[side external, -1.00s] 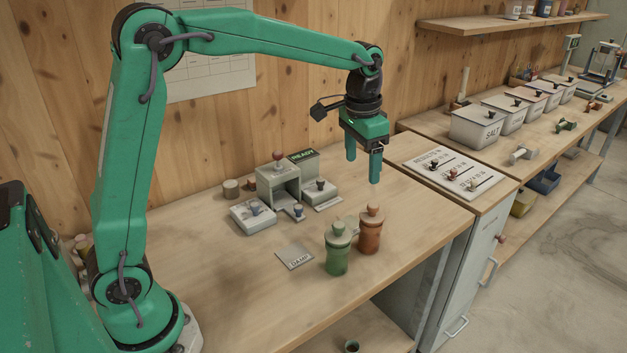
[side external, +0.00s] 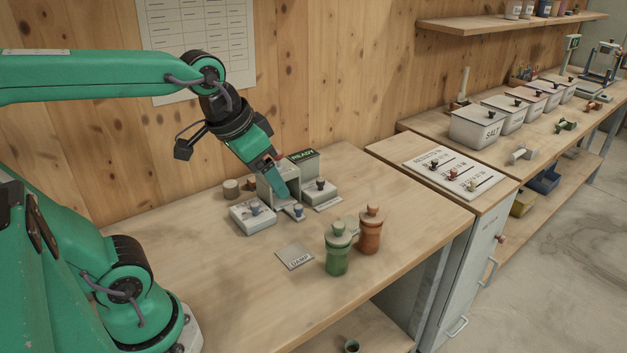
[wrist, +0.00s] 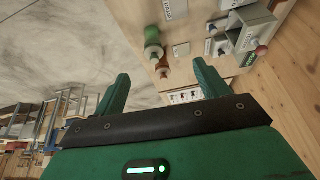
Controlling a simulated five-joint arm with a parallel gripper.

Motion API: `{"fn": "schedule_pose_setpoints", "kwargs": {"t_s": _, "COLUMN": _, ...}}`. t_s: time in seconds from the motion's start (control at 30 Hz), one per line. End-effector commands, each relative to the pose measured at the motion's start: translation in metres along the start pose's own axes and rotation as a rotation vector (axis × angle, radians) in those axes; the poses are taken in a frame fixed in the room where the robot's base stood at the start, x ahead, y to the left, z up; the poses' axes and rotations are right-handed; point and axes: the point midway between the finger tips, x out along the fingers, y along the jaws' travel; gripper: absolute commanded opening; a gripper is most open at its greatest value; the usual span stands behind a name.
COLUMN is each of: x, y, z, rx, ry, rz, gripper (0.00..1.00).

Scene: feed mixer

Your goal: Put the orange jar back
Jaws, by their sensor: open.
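The orange jar (side external: 370,232) is a rust-orange container with a knobbed lid, upright on the wooden bench. The green jar (side external: 337,252), with a pale knobbed lid, stands close beside it, to its left and nearer the camera. My gripper (side external: 282,185) is tilted down in front of the grey device, left of and apart from both jars. In the wrist view my gripper (wrist: 164,80) is open and empty. The orange jar (wrist: 162,68) shows there in the gap between the fingers, some way off, with the green jar (wrist: 152,38) above it.
The grey device (side external: 280,180) with a READY sign (side external: 303,155) and small knobbed trays stands near the wall. A DAMP card (side external: 294,257) lies left of the green jar. A slider panel (side external: 455,170) and SALT bin (side external: 480,128) are at right. The bench front is mostly clear.

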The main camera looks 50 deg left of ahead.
Motion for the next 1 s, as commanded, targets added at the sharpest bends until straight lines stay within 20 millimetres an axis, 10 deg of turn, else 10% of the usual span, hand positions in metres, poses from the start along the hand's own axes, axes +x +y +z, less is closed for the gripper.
{"fn": "schedule_pose_setpoints", "kwargs": {"t_s": 0.3, "x": 0.002, "y": -0.001, "z": 0.041, "rx": -0.038, "ry": 0.071, "rz": -0.005, "gripper": 0.74}}
{"fn": "schedule_pose_setpoints", "kwargs": {"t_s": 1.0, "x": 0.003, "y": -0.001, "z": 0.044, "rx": -0.041, "ry": 0.075, "rz": -0.006, "gripper": 0.74}}
